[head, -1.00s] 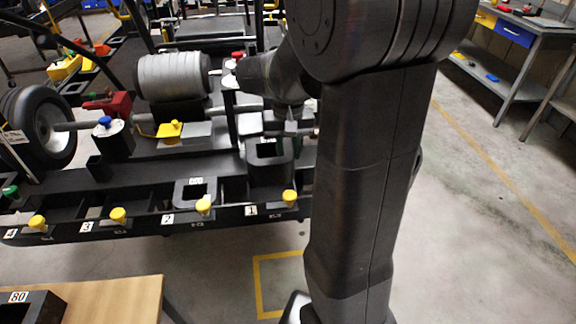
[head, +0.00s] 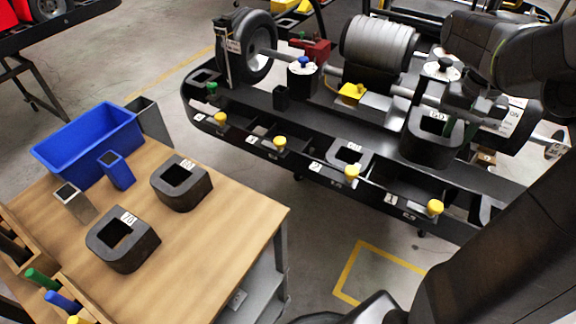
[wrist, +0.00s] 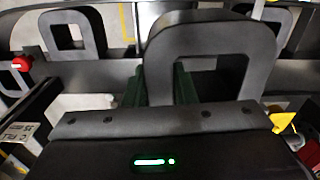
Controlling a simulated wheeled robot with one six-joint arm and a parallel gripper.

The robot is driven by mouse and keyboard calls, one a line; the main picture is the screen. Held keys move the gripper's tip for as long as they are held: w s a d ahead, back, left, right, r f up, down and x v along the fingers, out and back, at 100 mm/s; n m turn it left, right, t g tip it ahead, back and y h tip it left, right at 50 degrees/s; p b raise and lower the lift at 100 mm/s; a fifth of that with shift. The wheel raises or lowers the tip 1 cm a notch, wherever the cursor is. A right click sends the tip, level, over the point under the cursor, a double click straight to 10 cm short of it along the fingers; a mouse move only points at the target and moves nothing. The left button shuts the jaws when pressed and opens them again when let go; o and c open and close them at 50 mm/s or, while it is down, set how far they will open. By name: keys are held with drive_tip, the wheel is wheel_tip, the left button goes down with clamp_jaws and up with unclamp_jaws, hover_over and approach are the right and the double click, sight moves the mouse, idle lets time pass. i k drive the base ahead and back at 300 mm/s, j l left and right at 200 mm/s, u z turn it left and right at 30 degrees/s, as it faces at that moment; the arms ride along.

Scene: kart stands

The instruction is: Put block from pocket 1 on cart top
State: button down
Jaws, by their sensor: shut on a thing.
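A dark block (head: 425,152) with a square hole and a white label hangs above the kart stand's front rail, near pocket 1 (head: 392,184). Pocket 1 looks empty. My gripper (head: 462,130) is shut on the block's wall. In the wrist view the block (wrist: 212,38) stands arch-like between the green fingers of my gripper (wrist: 160,88). The wooden cart top (head: 225,225) is at the left in the head view. It carries two dark blocks, one at the back (head: 197,192) and one nearer (head: 133,257).
A blue bin (head: 88,145), a small blue holder (head: 118,170) and a grey holder (head: 75,203) stand on the cart's far left. Another block (head: 362,160) sits in pocket 2. Yellow knobs line the rail. Bare wood lies right of the cart's blocks; floor separates cart and stand.

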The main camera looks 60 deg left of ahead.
sight(182, 287)
drive_tip(key=u, duration=1.4)
drive_tip(key=k+u, duration=0.3)
drive_tip(key=u, duration=0.15)
drive_tip(key=k+j+u, duration=0.2)
drive_tip(key=u, duration=0.2)
